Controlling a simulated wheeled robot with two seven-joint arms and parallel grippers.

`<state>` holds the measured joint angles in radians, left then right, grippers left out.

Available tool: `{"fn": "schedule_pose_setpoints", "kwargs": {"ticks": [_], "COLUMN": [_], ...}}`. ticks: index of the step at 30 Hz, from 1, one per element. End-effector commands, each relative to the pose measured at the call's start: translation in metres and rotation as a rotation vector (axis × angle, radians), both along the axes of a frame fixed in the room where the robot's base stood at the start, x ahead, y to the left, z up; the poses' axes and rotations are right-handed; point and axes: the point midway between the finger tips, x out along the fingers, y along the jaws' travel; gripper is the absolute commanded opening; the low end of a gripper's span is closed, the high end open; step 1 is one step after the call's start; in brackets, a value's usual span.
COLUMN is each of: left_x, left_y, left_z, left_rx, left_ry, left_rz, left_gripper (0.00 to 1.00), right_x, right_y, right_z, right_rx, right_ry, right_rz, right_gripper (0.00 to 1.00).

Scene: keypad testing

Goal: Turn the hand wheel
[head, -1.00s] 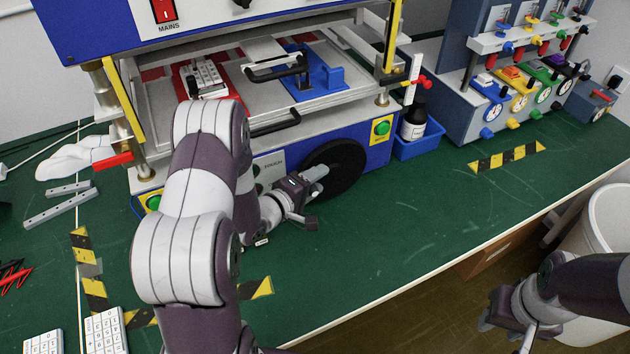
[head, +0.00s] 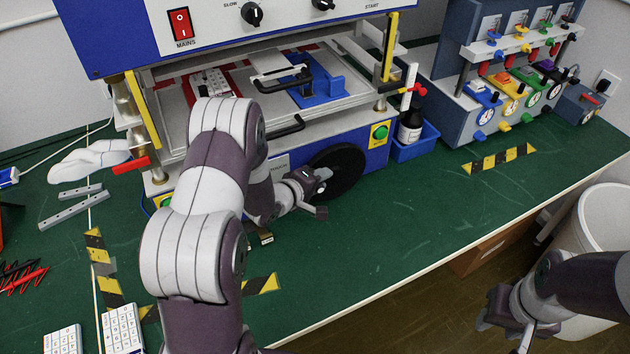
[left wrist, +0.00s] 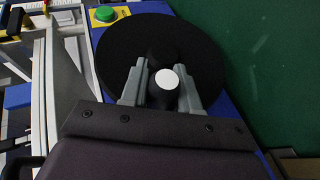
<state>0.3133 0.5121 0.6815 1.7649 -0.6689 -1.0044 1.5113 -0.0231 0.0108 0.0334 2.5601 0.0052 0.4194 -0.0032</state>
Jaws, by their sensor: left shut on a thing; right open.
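The black hand wheel (head: 345,168) is on the blue and grey front of the machine, low and right of its middle. It also shows in the left wrist view (left wrist: 118,48) as a black disc with a dark knob and a pale round cap (left wrist: 167,82). My left gripper (head: 322,180) is at the wheel in the head view. In the left wrist view its two grey fingers (left wrist: 160,85) are shut on the wheel's knob, one on each side. My right gripper (head: 500,318) is open and empty, off the table's front edge at the lower right.
A green button (head: 380,132) is right of the wheel. A blue bin with a dark bottle (head: 411,126) stands beside the machine. A test stand with coloured dials (head: 512,92) is at the back right. The green table (head: 420,205) is clear in front of the wheel.

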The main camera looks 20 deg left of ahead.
Motion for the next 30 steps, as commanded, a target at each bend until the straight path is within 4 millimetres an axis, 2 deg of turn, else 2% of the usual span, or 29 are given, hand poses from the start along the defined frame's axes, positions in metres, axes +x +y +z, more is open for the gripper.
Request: {"fn": "schedule_pose_setpoints", "kwargs": {"ticks": [1, 6, 12, 19, 22, 30], "left_x": [0.008, 0.021, 0.03, 0.039, 0.043, 0.054], "left_y": [-0.002, -0.006, -0.013, -0.022, -0.025, -0.033], "left_z": [0.018, 0.026, 0.031, 0.034, 0.034, 0.033], "left_rx": [0.026, 0.133, 0.259, 0.396, 0.393, 0.392], "left_ry": [0.018, 0.139, 0.279, 0.437, 0.432, 0.426], "left_rz": [-0.004, -0.003, -0.001, -0.002, -0.001, 0.0], "left_gripper": [0.0, 0.0, 0.0, 0.0, 0.0, 0.0], "right_x": [0.0, 0.0, 0.0, 0.0, 0.0, 0.0], "right_y": [0.0, 0.0, 0.0, 0.0, 0.0, 0.0], "right_z": [0.02, 0.05, 0.073, 0.087, 0.089, 0.079], "right_rx": [0.0, 0.0, 0.0, 0.0, 0.0, 0.0], "right_ry": [0.0, 0.0, 0.0, 0.0, 0.0, 0.0], "right_rz": [0.0, 0.0, 0.0, 0.0, 0.0, 0.0], "right_gripper": [0.43, 0.43, 0.43, 0.43, 0.43, 0.43]}}
